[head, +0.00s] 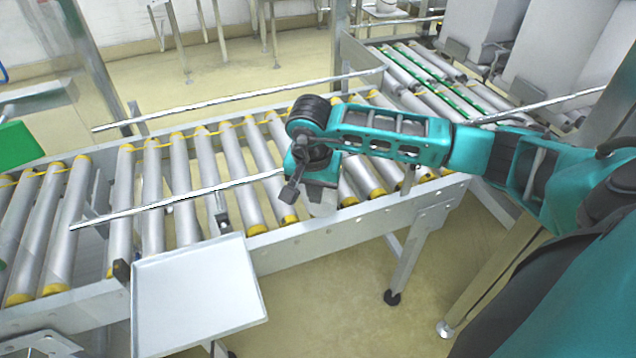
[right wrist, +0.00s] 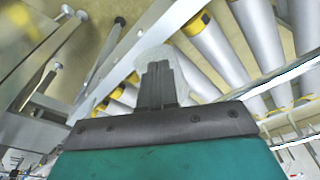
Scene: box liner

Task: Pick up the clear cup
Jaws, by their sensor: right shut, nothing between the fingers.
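A clear, pale cup (head: 321,204) shows in the head view just below my right gripper, at the near edge of the roller conveyor. Its upper part is hidden by the gripper. In the right wrist view the rounded, see-through cup (right wrist: 150,53) lies just beyond the fingertips, partly covered by them. My right gripper (head: 290,192) is shut and empty over the near side of the conveyor. Its closed fingers (right wrist: 158,72) point at the cup; I cannot tell whether they touch it. My left gripper is not in view.
The roller conveyor (head: 235,165) with yellow roller ends runs across the view. Thin metal guide rails (head: 180,198) cross above it. A white tray-like plate (head: 195,295) stands at the near left. A green object (head: 18,145) is at the far left. The floor at front is clear.

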